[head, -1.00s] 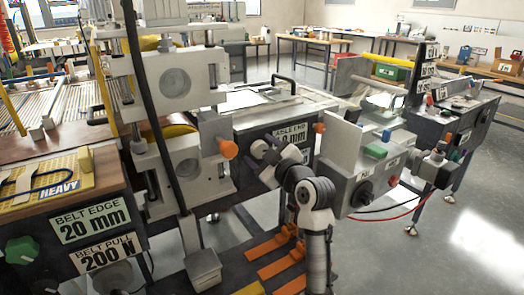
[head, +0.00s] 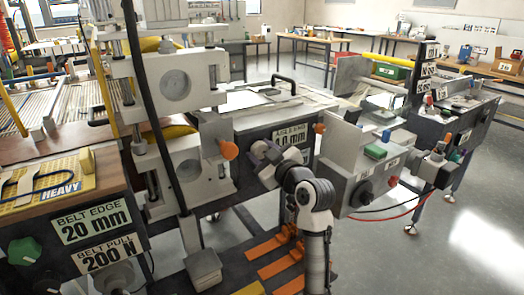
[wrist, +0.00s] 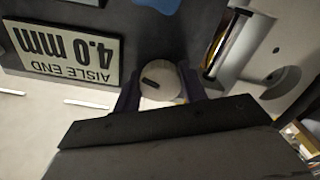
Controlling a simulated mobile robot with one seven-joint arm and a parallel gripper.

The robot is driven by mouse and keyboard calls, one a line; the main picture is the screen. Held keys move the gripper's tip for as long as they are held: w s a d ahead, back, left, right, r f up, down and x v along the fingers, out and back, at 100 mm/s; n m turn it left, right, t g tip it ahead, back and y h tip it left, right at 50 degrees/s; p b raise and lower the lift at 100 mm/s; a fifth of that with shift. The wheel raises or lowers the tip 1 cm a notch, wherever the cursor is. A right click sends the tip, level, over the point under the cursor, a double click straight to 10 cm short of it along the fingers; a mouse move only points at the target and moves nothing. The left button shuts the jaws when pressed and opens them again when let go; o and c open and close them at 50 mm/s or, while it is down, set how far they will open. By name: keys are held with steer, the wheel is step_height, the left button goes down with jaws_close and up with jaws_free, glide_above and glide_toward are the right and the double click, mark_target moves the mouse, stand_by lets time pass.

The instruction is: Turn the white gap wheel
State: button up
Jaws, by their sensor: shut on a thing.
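The white gap wheel (wrist: 162,84) is a pale round knob with a dark mark on its face, on the dark front of the machine. In the wrist view, the two dark fingers of my gripper (wrist: 160,92) stand on either side of it, shut on it. In the head view, my gripper (head: 262,152) is at the machine front, below the "AISLE END" plate (head: 290,134), and largely hides the wheel. The wrist view also shows the plate upside down, reading 4.0 mm (wrist: 65,55).
An orange knob (head: 229,149) sits close left of my gripper, beside the white roller blocks (head: 190,170). Another orange knob (head: 319,128) is right of the plate. A grey control box (head: 365,180) with a dark knob stands to the right. Orange strips (head: 275,245) lie low in front.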

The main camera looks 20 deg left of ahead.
steer(key=m+p, duration=0.3)
steer(key=m, duration=0.3)
steer(key=shift+r, duration=0.1)
steer(key=m+p, duration=0.3)
steer(key=m, duration=0.1)
steer(key=shift+s+m, duration=0.1)
steer(key=shift+m, duration=0.2)
steer(key=shift+a+m+p, duration=0.1)
steer(key=shift+m+p, duration=0.6)
steer(key=shift+m, duration=0.4)
steer(key=o, duration=1)
steer(key=shift+c, duration=0.2)
steer(key=b+v, duration=0.3)
steer(key=v, duration=1.1)
